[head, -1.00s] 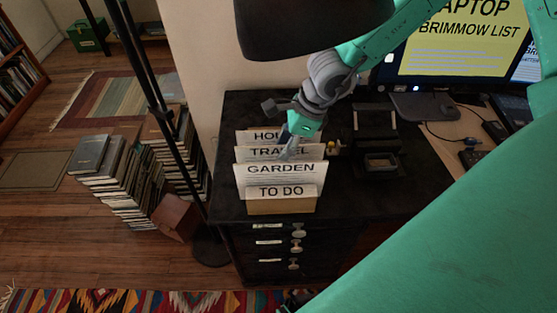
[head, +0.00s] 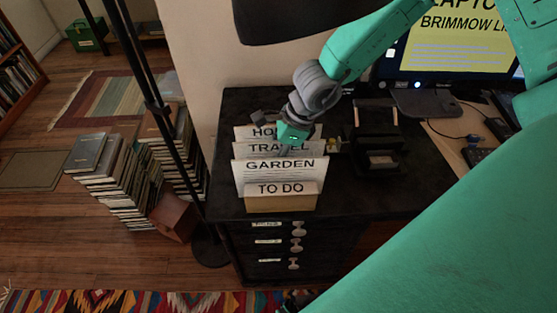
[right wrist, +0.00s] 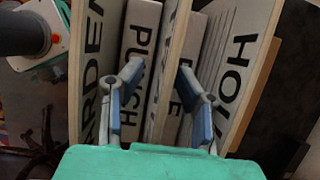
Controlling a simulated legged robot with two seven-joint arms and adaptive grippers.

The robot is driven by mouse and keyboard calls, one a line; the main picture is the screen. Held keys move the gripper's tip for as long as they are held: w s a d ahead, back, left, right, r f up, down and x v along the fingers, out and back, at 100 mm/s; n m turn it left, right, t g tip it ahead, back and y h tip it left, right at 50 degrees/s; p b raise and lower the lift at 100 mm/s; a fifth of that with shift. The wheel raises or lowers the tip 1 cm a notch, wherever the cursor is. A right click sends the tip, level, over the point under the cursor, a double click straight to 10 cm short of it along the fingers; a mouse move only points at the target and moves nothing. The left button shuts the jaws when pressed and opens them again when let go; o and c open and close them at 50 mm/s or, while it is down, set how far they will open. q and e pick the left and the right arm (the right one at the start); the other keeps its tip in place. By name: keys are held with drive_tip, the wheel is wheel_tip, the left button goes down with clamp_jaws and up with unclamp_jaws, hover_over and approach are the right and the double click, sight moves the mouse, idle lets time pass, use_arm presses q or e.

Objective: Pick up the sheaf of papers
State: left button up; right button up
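Upright papers stand in a desktop file holder (head: 282,203) on the dark cabinet, with sheets headed HO..., TRAVEL, GARDEN (head: 268,178) and TO DO. In the right wrist view, white papers marked PUNCH (right wrist: 140,45) stand between the GARDEN panel (right wrist: 95,75) and a wood-edged panel (right wrist: 172,70). My right gripper (head: 285,150) reaches down among the rear sheets. It also shows in the right wrist view (right wrist: 160,75), open, with the wood-edged panel between its fingers. One finger overlaps the PUNCH papers; the other overlaps the papers beyond the panel. Contact cannot be told. My left gripper is not identifiable.
A black device (head: 375,150) stands right of the holder, with a monitor (head: 450,50) behind. A dark lamp shade (head: 310,18) hangs above the desk. A floor pole (head: 160,110) and book stacks (head: 120,180) stand left of the cabinet.

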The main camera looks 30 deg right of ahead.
drive_tip(key=shift+f, duration=0.1)
clamp_jaws()
idle(0.4)
